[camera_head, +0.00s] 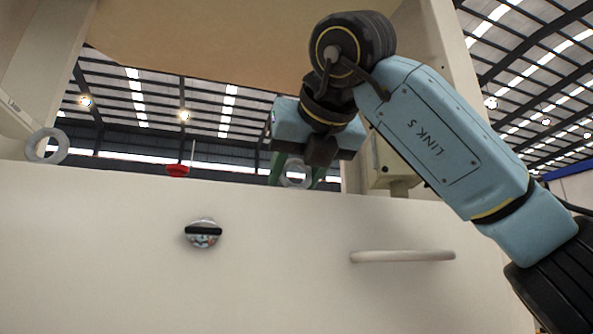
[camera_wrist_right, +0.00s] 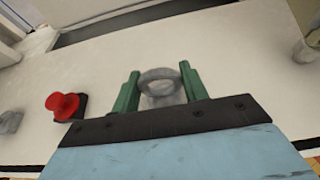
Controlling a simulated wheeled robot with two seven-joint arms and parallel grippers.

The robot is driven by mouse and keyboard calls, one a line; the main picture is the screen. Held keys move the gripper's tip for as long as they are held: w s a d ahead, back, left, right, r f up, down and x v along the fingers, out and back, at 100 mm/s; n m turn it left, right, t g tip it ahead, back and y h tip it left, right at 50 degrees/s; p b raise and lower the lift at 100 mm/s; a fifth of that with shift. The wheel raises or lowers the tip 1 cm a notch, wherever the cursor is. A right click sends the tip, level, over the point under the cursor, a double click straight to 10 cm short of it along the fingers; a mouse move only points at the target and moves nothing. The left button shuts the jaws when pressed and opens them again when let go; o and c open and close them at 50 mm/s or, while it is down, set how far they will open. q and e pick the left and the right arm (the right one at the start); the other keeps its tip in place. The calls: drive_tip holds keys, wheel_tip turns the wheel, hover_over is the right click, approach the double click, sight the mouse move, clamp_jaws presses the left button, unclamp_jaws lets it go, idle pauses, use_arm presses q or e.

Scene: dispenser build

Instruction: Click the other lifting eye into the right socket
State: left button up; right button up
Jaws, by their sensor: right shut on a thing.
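My right gripper (camera_head: 294,175) points down at the top edge of the white cabinet (camera_head: 120,240). Its green fingers are shut on a grey ring-shaped lifting eye (camera_head: 297,173). In the right wrist view the eye (camera_wrist_right: 160,74) stands between the fingers of the gripper (camera_wrist_right: 159,78), over the pale cabinet top (camera_wrist_right: 90,65). The right socket is hidden, and I cannot tell whether the eye is seated or just above it. Another lifting eye (camera_head: 46,146) stands upright at the top left of the cabinet. My left gripper is not in view.
A red button (camera_head: 178,170) stands on the cabinet top between the eyes; it also shows in the right wrist view (camera_wrist_right: 65,105). The front has a round fitting with a black bar (camera_head: 203,233) and a pale handle (camera_head: 402,256). A box (camera_head: 392,168) stands behind my right arm.

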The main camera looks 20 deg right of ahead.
drive_tip(key=o, duration=1.6)
drive_tip(key=shift+s, duration=0.1)
drive_tip(key=shift+v, duration=2.95)
